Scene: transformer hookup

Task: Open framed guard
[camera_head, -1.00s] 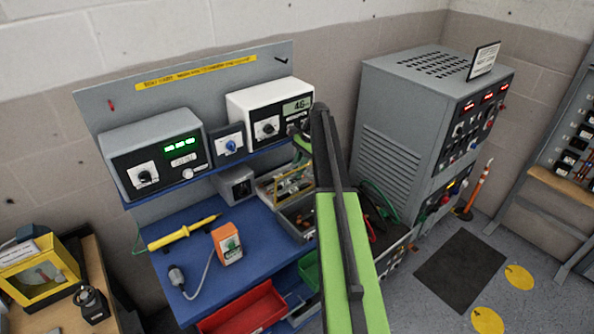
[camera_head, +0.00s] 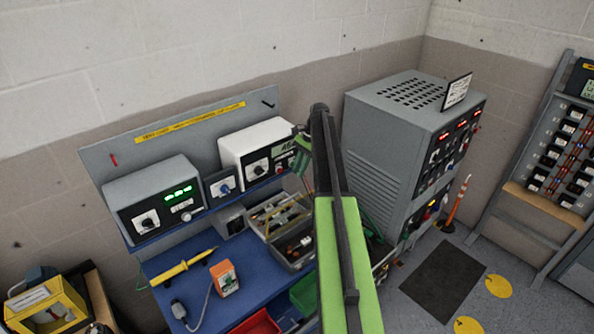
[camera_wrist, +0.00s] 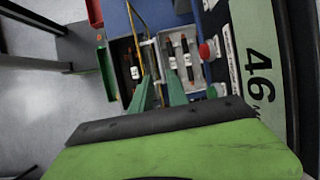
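A grey box (camera_head: 296,262) with dark parts inside stands at the right end of the blue bench. A thin yellow-edged frame (camera_head: 277,216) lies across its upper part; I take this as the framed guard, but cannot tell whether it is raised. In the wrist view, a yellow rod (camera_wrist: 133,22) runs along a box with dark fuse-like parts. My gripper (camera_wrist: 159,76) points at this box with its two green fingers apart and nothing between them. In the head view my gripper (camera_head: 303,158) hangs beside the white meter, partly hidden by my arm.
A white meter (camera_head: 250,150) and a grey meter (camera_head: 150,195) sit on the shelf above the bench. A tall grey cabinet (camera_head: 372,150) stands to the right. A yellow tester (camera_head: 185,266) and an orange box (camera_head: 226,279) lie on the bench. A red button (camera_wrist: 206,50) is near the fingers.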

